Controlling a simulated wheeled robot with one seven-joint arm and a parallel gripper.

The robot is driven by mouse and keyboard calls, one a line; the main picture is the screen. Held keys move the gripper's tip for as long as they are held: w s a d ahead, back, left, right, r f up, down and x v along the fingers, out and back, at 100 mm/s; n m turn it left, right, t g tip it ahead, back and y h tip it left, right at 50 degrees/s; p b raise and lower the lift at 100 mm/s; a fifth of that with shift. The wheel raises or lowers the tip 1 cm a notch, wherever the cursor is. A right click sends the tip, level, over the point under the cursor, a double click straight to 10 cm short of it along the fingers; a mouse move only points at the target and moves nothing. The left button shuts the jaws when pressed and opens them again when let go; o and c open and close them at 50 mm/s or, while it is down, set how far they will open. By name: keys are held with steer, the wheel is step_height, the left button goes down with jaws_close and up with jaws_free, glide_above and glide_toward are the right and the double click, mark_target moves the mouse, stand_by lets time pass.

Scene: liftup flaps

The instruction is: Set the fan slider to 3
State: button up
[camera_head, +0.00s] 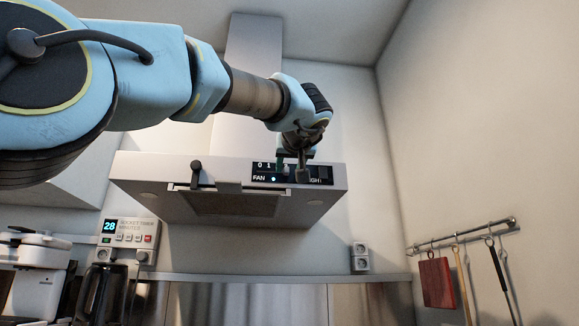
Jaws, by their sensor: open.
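The fan slider panel (261,173) is a black strip on the front of the range hood (228,205), right of its middle. The digits 0 and 1, the word FAN and a lit dot show on it. My gripper (291,170) is at the panel, with its fingers in front of the part right of the digit 1. It is open. The fingers hide the other digits and part of the word at the right. I cannot tell the slider knob from the fingers, nor whether they touch it.
A dark knob (196,172) sticks out of the hood's front at left. Below are a timer box (128,232), a coffee machine (35,275) and a black kettle (101,293). A rail (463,233) with a red board (437,279) hangs at right. Space right of the hood is clear.

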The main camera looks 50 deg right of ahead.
steer(key=b+v, duration=0.4)
steer(key=v, duration=0.6)
steer(key=shift+s+a, duration=0.25)
steer(key=shift+a, duration=0.05)
